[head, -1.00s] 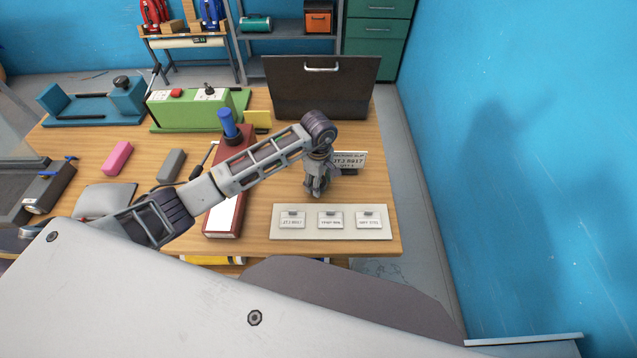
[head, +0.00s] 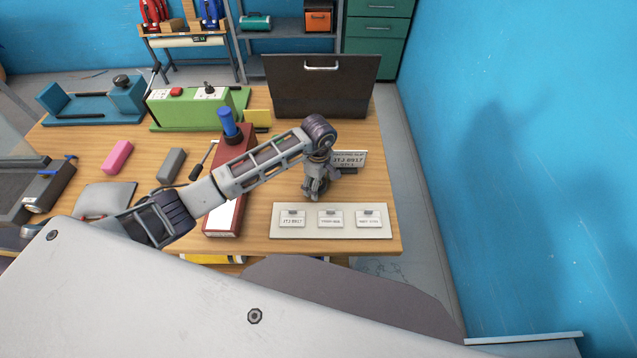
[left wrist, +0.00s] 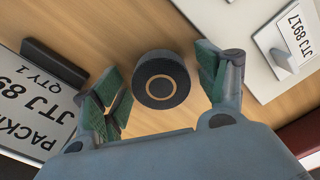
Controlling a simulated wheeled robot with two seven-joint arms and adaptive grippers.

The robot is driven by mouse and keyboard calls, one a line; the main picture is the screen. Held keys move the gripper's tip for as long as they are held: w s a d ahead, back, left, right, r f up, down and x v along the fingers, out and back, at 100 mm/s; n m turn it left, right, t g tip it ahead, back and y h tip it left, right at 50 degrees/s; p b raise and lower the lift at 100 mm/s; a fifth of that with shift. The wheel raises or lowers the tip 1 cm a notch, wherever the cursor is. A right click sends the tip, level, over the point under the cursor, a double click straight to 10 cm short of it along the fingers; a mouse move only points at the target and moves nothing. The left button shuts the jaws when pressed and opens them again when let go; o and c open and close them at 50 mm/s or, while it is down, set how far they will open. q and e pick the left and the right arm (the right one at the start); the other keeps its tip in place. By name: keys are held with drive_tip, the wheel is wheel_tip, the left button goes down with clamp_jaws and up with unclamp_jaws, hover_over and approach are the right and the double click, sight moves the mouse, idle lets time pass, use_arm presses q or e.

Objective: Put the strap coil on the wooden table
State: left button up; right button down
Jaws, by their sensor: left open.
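The strap coil (left wrist: 161,80) is a dark round roll with a thin tan ring on top. In the left wrist view it appears to rest flat on the wooden table (head: 375,190), between the spread fingers of my left gripper (left wrist: 162,88). There is a gap between the coil and the finger on each side. In the head view my left gripper (head: 316,188) points down over the right part of the table and hides the coil. My right gripper is not in view.
A pale board with several labelled cards (head: 331,230) lies at the table's front right. A packing slip sign (head: 350,160) stands just right of my gripper. A dark case (head: 320,90) stands behind. A maroon box (head: 233,143) lies left, under my forearm.

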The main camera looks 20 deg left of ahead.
use_arm(q)
drive_tip(key=shift+r, duration=0.15)
wheel_tip(320, 180, up, 12)
drive_tip(key=b, duration=0.1)
drive_tip(key=shift+b, duration=0.35)
idle(0.5)
idle(0.7)
